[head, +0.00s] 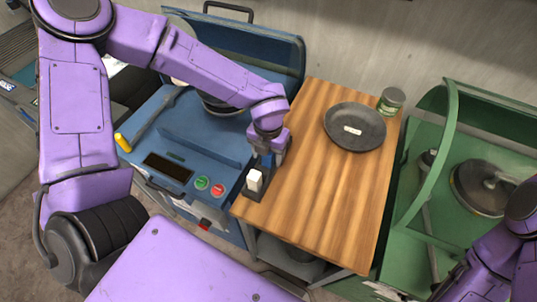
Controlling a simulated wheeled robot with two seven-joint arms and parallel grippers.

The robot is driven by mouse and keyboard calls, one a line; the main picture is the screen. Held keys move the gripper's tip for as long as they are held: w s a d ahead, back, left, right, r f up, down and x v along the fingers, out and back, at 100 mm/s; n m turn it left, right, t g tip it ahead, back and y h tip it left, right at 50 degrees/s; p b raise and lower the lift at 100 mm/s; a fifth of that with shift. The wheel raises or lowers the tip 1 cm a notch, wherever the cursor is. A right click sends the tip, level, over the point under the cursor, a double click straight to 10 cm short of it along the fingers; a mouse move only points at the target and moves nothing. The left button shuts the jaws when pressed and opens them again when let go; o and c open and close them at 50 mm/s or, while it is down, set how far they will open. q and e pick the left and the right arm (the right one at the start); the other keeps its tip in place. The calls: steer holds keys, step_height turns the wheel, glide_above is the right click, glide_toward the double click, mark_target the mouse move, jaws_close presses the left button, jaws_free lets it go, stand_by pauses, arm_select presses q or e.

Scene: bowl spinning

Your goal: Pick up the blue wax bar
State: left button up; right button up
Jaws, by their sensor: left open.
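My left gripper (266,158) is open and points down over the left edge of the wooden table. It is just behind a white block (254,180) that stands upright in a small dark holder (252,193). A small blue patch shows at the fingers, which may be the blue wax bar. The gripper mostly hides that spot, and I cannot tell whether the fingers touch it. My right arm comes in at the lower right. Its gripper is at the picture's bottom edge, too cut off and dark to judge.
The wooden table (320,205) bears a dark bowl (355,127) and a green-labelled jar (390,100) at the back right; its middle is clear. A blue machine (217,155) with green and red buttons adjoins it on the left. A green machine (470,150) stands on the right.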

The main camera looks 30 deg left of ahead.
arm_select(q)
steer(key=shift+w+f, duration=0.1)
steer(key=shift+f, duration=0.25)
steer(key=c, duration=1.1)
steer(key=shift+r, duration=0.15)
